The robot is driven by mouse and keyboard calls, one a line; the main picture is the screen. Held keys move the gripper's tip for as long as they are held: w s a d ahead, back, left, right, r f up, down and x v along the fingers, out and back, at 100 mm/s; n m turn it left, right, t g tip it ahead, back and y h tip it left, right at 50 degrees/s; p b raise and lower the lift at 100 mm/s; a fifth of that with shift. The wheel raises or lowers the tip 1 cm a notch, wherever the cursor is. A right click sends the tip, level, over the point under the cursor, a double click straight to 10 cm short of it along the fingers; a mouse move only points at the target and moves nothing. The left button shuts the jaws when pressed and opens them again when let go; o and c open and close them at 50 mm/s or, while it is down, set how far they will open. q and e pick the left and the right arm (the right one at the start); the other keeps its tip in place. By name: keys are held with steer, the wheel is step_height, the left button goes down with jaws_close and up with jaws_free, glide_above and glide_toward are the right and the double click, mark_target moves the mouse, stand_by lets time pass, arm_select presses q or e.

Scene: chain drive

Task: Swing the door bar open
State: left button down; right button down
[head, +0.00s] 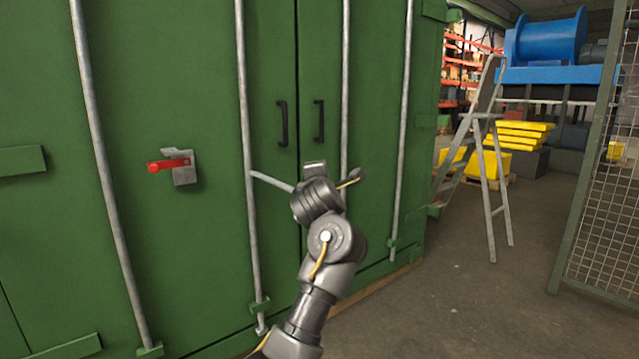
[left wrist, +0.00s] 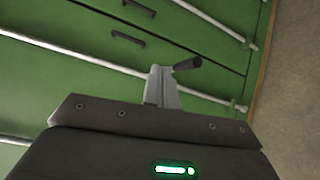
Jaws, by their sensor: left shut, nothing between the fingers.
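The door bar (head: 272,181) is a grey lever joined to a vertical rod on the green doors. It sticks out to the right and passes behind my left gripper. A dark grip (head: 357,175), apparently its free end, shows just right of the gripper; it also shows in the left wrist view (left wrist: 188,63). My left gripper (head: 315,166) is shut and empty in front of the door seam. In the left wrist view its fingers (left wrist: 160,76) are together beside the dark grip; I cannot tell whether they touch it. My right gripper is out of view.
A red-handled catch on a grey bracket (head: 184,168) is fixed to the door at left. Two black pull handles (head: 282,123) flank the seam above my gripper. A stepladder (head: 487,150) and a mesh panel (head: 605,170) stand right. The floor between is clear.

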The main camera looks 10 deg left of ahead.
arm_select(q)
steer(key=s, duration=0.1)
steer(key=s+r, duration=0.1)
steer(key=s, duration=0.1)
steer(key=shift+r, duration=0.1)
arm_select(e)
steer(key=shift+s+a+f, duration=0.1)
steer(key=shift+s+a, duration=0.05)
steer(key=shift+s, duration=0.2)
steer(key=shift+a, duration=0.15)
